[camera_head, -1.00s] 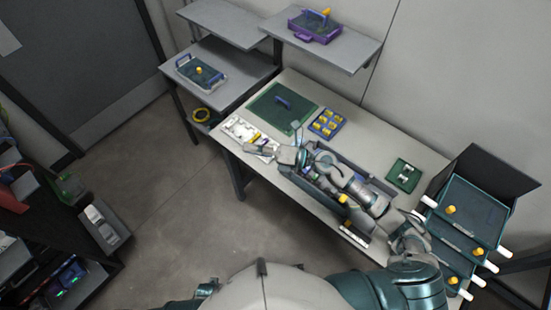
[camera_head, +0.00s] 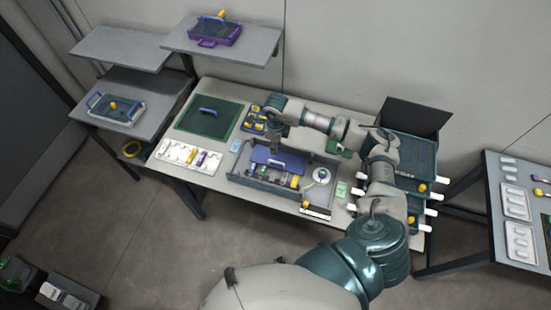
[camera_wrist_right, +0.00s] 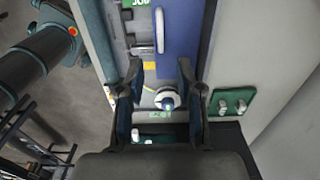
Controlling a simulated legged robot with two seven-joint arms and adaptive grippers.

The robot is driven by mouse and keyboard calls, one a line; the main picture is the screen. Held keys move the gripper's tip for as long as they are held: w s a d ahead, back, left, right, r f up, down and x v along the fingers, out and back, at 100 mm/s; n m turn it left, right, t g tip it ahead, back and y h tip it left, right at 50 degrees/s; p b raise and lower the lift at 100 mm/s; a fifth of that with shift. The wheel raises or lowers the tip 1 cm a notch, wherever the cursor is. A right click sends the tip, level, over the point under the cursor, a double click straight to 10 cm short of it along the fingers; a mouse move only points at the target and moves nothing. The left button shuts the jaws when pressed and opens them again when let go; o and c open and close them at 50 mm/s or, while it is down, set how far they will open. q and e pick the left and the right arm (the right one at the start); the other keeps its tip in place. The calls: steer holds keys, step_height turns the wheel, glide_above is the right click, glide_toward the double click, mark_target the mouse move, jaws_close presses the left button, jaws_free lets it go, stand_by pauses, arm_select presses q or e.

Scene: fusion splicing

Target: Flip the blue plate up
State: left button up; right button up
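The blue plate (camera_head: 264,157) lies in the grey box on the table, over its back part, with a lighter handle on it. In the right wrist view the blue plate (camera_wrist_right: 183,40) is beyond my fingertips, and its pale handle (camera_wrist_right: 160,30) shows clearly. My right gripper (camera_head: 275,141) hangs above the back of the box, by the plate. In the right wrist view my right gripper (camera_wrist_right: 159,72) is open, its two fingers apart with nothing held between them. Whether it touches the plate cannot be told. My left gripper is not in view.
The grey box (camera_head: 240,178) also holds a white round spool (camera_head: 322,175) and small parts. A green mat (camera_head: 208,118) and a white tray (camera_head: 167,152) lie left. A blue tray of yellow pieces (camera_head: 256,122) is behind the box. Stacked drawers (camera_head: 415,180) stand right.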

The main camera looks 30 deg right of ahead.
mark_target(276, 162)
steer(key=f, duration=0.6)
steer(key=f+p, duration=0.1)
steer(key=f, duration=0.3)
steer(key=shift+d, duration=0.25)
steer(key=shift+a+f, duration=0.15)
steer(key=shift+f, duration=0.2)
jaws_close()
